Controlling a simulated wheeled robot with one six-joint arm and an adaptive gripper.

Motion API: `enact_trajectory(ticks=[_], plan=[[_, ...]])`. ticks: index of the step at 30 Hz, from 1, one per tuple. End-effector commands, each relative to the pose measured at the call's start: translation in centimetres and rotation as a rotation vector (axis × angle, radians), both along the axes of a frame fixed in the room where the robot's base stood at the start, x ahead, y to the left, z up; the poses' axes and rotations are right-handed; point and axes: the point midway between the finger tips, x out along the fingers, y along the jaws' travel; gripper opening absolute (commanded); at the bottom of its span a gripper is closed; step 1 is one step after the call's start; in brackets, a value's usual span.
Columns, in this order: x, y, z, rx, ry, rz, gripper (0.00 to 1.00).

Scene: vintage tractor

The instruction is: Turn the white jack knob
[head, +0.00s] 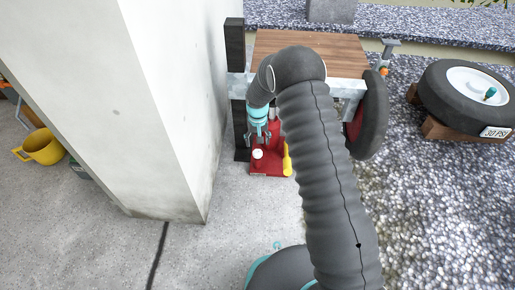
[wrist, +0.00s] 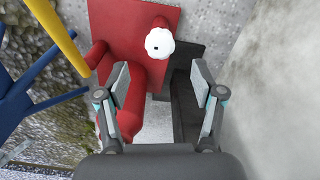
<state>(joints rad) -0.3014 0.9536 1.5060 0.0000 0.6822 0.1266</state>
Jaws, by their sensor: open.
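The white jack knob (head: 258,154) sits on the front of the red jack (head: 266,170), on the ground beside the concrete wall. My gripper (head: 259,138) is above the jack in the head view. In the wrist view its two fingers (wrist: 160,76) are spread apart with nothing between the pads. The knob lies just beyond the fingertips, roughly centred between them. Part of the jack is hidden behind my arm in the head view.
A pale concrete wall (head: 165,100) stands close on the left. A wooden-topped stand (head: 335,50) with a dark wheel (head: 372,115) is behind the jack. A yellow handle (head: 287,160) is at the jack's right.

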Motion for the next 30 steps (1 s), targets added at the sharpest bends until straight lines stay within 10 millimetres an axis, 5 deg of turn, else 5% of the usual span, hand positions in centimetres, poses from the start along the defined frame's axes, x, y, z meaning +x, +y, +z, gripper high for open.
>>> enact_trajectory(ticks=[9,30], plan=[[0.0,0.0,4.3,0.0,0.0,0.0,0.68],[-0.3,-0.1,4.8,-0.004,0.012,0.018,0.68]])
